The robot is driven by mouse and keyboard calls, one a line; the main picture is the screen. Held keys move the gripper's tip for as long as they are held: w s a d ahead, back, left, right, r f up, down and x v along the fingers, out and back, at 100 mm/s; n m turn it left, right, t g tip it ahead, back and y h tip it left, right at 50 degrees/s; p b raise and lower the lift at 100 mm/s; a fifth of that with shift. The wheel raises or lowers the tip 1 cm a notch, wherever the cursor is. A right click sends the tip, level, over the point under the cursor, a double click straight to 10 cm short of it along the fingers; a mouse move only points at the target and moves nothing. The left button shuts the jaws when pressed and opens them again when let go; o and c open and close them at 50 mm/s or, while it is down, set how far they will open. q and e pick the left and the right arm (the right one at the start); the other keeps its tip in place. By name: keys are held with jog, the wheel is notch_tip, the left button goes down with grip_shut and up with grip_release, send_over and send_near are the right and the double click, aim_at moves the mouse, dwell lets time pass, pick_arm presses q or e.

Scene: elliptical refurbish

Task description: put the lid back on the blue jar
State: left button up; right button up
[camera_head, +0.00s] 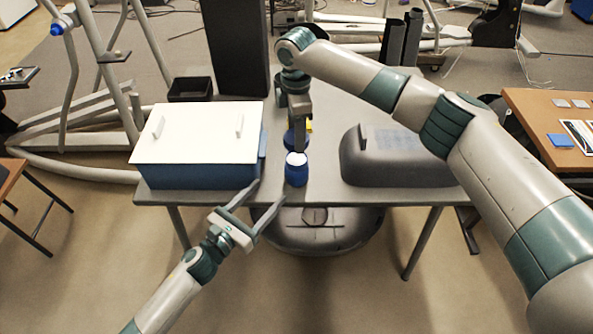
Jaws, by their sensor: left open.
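The blue jar (296,177) stands upright near the front edge of the grey table (330,198). Its top shows pale, and I cannot tell whether that is an opening or a cover. A dark blue round piece (291,140), perhaps the lid, shows just behind the jar at my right gripper (299,146). That gripper points down from above and behind, and its fingers overlap the piece; its grip is unclear. My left gripper (270,192) is open and empty at the table's front edge, left of the jar, with its fingers spread toward it.
A blue box with a white lid (190,135) stands left of the jar, close to my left gripper. A dark grey rounded case (400,170) stands on the right. A yellow thing (309,126) and a black open box (190,89) are farther back.

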dwell(0.4)
pick_arm(q)
jog(key=shift+x, duration=6)
jog(key=shift+c, duration=0.3)
jog(key=c, duration=1.2)
pick_arm(e)
send_over(297, 159)
jog(key=shift+f, duration=2.5)
jog(key=shift+f, duration=0.15)
jog(key=shift+f, duration=0.75)
pick_arm(q)
jog(key=shift+s, duration=0.1)
pick_arm(e)
jog(key=shift+o, duration=0.2)
jog(key=shift+s+f, duration=0.1)
jog(key=shift+f, duration=0.3)
